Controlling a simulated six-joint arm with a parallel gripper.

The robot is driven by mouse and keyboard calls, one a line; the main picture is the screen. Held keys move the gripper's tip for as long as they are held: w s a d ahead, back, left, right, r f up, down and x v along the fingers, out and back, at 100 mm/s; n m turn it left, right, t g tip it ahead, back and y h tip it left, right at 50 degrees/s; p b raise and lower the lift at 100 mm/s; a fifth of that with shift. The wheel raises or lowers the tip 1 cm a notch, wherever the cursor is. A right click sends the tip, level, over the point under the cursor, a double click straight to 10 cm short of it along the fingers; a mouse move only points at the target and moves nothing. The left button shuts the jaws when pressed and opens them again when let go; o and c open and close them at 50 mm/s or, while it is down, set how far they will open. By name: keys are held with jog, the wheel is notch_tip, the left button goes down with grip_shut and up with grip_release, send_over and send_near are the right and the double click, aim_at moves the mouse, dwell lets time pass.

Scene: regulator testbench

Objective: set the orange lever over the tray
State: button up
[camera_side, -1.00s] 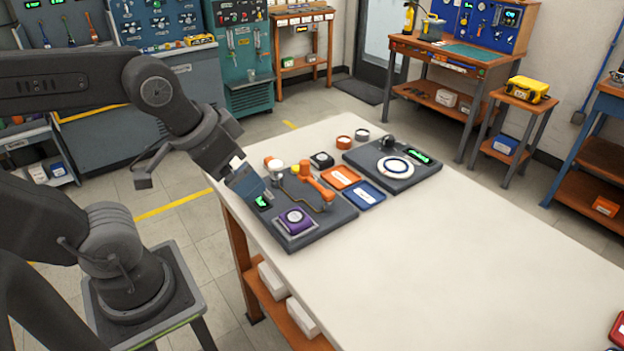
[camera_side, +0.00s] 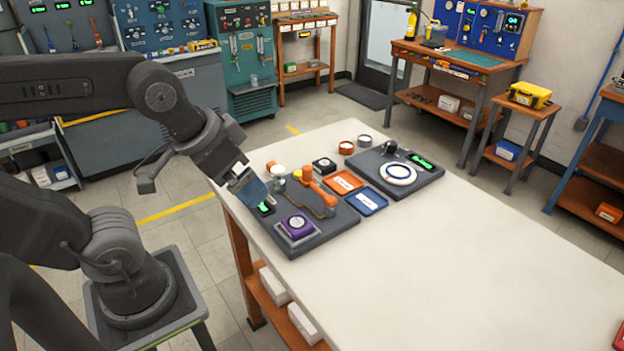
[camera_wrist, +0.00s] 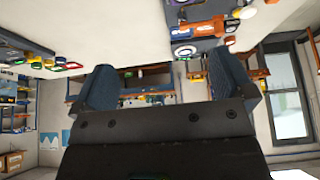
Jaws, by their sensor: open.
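The orange lever (camera_side: 319,190) sits on the dark test board (camera_side: 335,228), angled down to the right from its round orange hub. An orange tray (camera_side: 332,185) and a blue tray (camera_side: 366,212) lie flat on the table just right of the board, apart from the lever. My gripper (camera_side: 256,194) is open and empty above the board's left part, to the left of the lever. In the wrist view my gripper (camera_wrist: 163,82) shows two spread blue fingers with nothing between them. The orange lever (camera_wrist: 203,29) appears there at the top right, small.
A purple-topped device (camera_side: 297,225) and a small green display (camera_side: 265,209) are on the same board. A second dark board with a white ring (camera_side: 398,174) stands behind the trays.

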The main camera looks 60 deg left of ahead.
jog(key=shift+w+r, duration=0.1)
jog(key=shift+c, duration=0.7)
jog(key=w+a+g, duration=0.1)
jog(key=w, duration=0.2)
jog(key=w+a+r+n, duration=0.1)
jog(key=w+a, duration=0.1)
jog(key=w, duration=0.2)
jog(key=w+a+r+g, duration=0.1)
jog(key=w+a, duration=0.1)
jog(key=w, duration=0.1)
jog(key=shift+w+r+n+g, duration=0.2)
jog(key=shift+w+n+g, duration=0.1)
jog(key=shift+w+n, duration=0.1)
jog(key=c, duration=0.7)
jog(key=n+g, duration=0.2)
jog(key=g, duration=0.1)
send_over(307, 167)
notch_tip(307, 167, down, 6)
jog(key=r, duration=0.1)
notch_tip(307, 167, down, 14)
jog(key=shift+r, duration=0.2)
jog(key=shift+c, duration=0.2)
grip_shut()
